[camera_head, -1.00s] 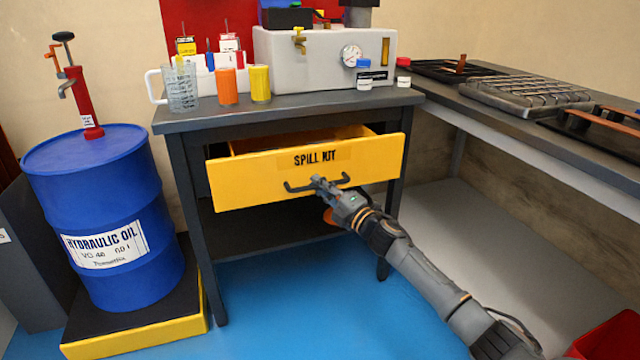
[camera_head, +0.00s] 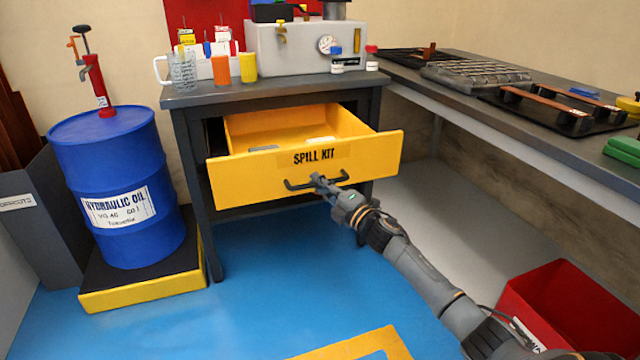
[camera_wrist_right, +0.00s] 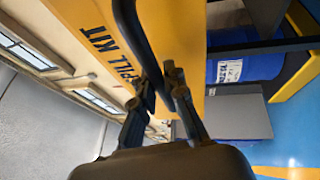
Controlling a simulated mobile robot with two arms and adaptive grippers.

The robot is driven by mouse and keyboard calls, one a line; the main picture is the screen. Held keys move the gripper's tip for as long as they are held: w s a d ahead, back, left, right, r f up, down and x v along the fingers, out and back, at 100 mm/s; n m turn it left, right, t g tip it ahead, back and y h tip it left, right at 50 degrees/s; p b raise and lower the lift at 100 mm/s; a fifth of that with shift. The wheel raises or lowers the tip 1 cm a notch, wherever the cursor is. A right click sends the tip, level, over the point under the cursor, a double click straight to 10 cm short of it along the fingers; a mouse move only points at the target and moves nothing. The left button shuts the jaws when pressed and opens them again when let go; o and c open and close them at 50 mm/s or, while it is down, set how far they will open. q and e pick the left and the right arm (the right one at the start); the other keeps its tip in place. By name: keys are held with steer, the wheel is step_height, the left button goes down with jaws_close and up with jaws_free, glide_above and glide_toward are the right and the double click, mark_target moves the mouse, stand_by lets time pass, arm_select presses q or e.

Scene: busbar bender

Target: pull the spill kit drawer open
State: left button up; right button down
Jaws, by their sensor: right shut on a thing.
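The yellow spill kit drawer (camera_head: 240,182) stands out from the dark workbench, with its inside showing behind the front panel. A light item and a grey item lie in it. Its black bar handle (camera_head: 298,186) is on the front below the "SPILL KIT" label. My right gripper (camera_head: 320,182) is shut on the middle of the handle. In the right wrist view the handle (camera_wrist_right: 128,22) passes between the fingers of the gripper (camera_wrist_right: 158,88), close to the yellow front (camera_wrist_right: 85,18). My left gripper is not in view.
A blue hydraulic oil drum (camera_head: 112,180) stands on a yellow-edged platform (camera_head: 150,293) at the left. A red bin (camera_head: 560,300) is on the floor at the lower right. Jars and a grey tank (camera_head: 300,45) stand on the bench top. Blue floor in front is clear.

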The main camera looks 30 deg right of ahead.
steer(key=c, duration=1.4)
jaws_free()
steer(key=shift+o, duration=0.2)
steer(key=v, duration=1.2)
steer(key=shift+w+f, duration=0.1)
